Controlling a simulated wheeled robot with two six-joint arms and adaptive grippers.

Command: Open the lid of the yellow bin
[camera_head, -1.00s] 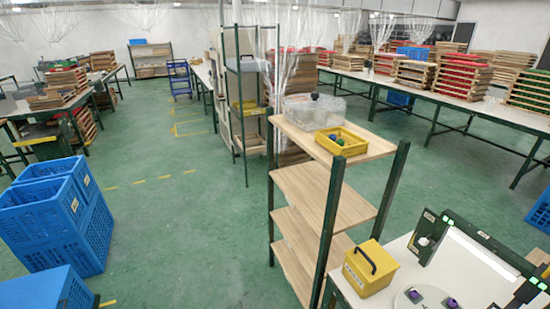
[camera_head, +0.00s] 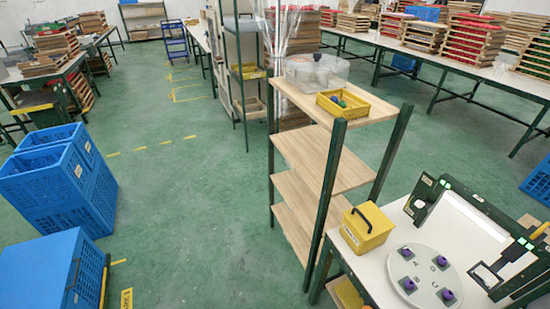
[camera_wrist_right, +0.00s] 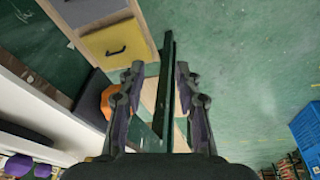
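The yellow bin (camera_head: 367,228) stands on the near left corner of the white table at the lower right of the head view. Its lid is closed and carries a black arched handle. In the right wrist view, my right gripper (camera_wrist_right: 160,100) has its two fingers spread apart. A dark green post shows in the gap, and I see nothing held. A yellow panel with a dark handle (camera_wrist_right: 115,48) shows at the upper left of that view; I cannot tell whether it is the bin. Neither gripper shows in the head view.
A wooden shelf rack (camera_head: 325,157) with green posts stands just behind the bin. It holds a yellow tray (camera_head: 343,104) and a clear box (camera_head: 317,71). A round white plate (camera_head: 423,275) with purple pieces lies right of the bin. Blue crates (camera_head: 55,185) stand left; green floor between is free.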

